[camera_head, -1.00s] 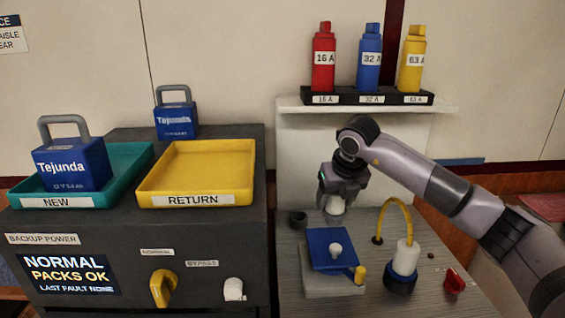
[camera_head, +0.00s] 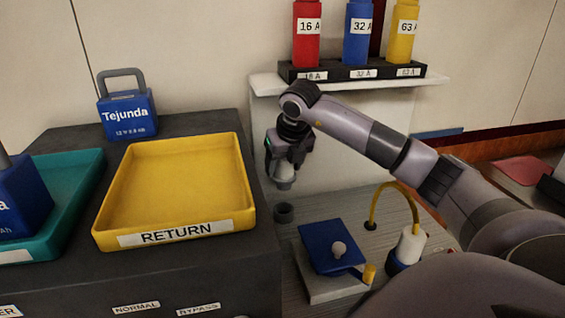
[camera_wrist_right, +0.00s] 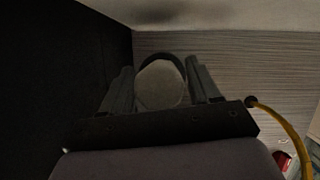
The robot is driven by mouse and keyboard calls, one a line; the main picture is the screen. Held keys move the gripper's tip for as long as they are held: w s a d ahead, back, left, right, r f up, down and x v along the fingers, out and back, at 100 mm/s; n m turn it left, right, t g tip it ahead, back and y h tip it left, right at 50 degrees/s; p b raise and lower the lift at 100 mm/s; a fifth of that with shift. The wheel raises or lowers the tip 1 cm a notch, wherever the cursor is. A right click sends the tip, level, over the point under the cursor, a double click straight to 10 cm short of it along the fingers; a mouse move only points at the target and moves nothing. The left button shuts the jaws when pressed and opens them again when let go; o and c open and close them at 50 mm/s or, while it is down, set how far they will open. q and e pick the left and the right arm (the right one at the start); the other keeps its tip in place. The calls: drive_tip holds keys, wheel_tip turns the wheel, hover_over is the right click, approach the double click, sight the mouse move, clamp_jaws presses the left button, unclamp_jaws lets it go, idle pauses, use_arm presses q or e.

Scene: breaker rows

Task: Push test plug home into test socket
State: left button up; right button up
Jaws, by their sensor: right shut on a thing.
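My right gripper (camera_head: 284,180) is shut on a pale cylinder (camera_head: 285,174), held upright above the workbench. The right wrist view shows its rounded grey top (camera_wrist_right: 160,87) between the two fingers. A small dark cup (camera_head: 284,212) stands below it on the bench, apart from it in the head view. A white plug-like body (camera_head: 411,241) on a blue round base (camera_head: 396,267) stands at the right, with a yellow cable (camera_head: 377,205) looping to the bench. Which piece is the test plug or test socket I cannot tell from labels. My left gripper is not in view.
A blue-topped box (camera_head: 325,240) with a pale knob and yellow handle stands beside the cup. The dark cabinet (camera_head: 262,262) with the yellow RETURN tray (camera_head: 243,220) is close on the left. A shelf (camera_head: 262,84) with coloured breakers is behind.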

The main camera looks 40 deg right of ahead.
sight(289, 181)
drive_tip(key=shift+f+b, duration=2.3)
drive_tip(key=shift+f, duration=0.7)
drive_tip(key=shift+f+b, duration=1.45)
drive_tip(key=shift+f, duration=0.4)
drive_tip(key=o, duration=1.2)
drive_tip(key=shift+o, duration=0.2)
drive_tip(key=v, duration=0.7)
drive_tip(key=shift+r, duration=0.1)
drive_tip(key=shift+s, duration=0.1)
